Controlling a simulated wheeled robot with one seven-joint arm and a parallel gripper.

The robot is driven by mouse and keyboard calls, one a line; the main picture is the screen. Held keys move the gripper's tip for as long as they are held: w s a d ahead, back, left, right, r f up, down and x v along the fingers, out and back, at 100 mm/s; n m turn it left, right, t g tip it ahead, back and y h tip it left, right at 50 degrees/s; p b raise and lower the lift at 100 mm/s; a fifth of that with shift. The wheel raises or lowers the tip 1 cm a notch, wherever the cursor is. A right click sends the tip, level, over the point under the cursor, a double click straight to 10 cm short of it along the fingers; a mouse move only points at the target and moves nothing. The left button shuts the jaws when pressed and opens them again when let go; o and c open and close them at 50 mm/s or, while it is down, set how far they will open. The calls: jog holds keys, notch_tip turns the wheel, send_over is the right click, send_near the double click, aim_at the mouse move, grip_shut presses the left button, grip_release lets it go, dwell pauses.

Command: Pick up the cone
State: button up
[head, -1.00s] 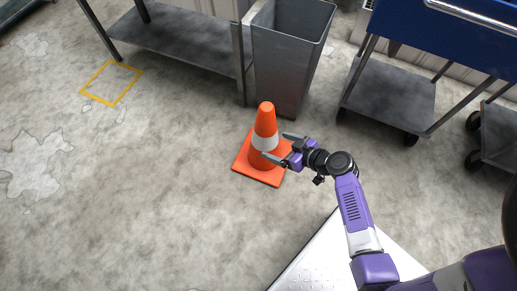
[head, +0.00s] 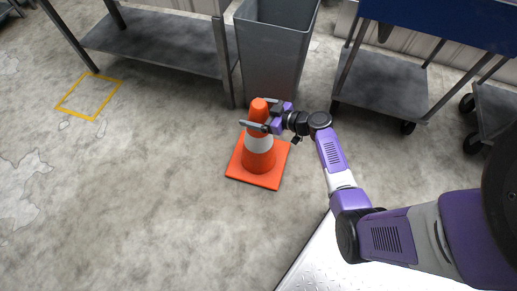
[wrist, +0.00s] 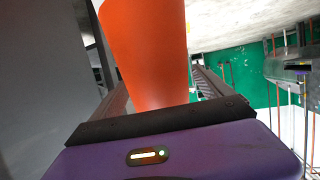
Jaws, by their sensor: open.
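An orange cone (head: 258,161) with a white band and a square orange base stands upright on the concrete floor in the head view. My gripper (head: 257,114) is at its upper part, above the white band, with its fingers spread on either side of the cone. In the wrist view the cone's orange body (wrist: 147,55) rises between the two fingers of my gripper (wrist: 160,90). The fingers look open, and I cannot tell whether either one touches the cone.
A tall grey bin (head: 273,55) stands just behind the cone. A metal table with a lower shelf (head: 155,45) is at the back left. A cart (head: 380,82) stands at the back right. The floor left of the cone is clear, with a yellow taped square (head: 88,97).

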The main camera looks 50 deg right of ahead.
jog(key=shift+w+a+f, duration=0.1)
jog(key=shift+w+f, duration=0.1)
jog(key=shift+w, duration=0.45)
grip_shut()
jog(key=shift+r, duration=0.15)
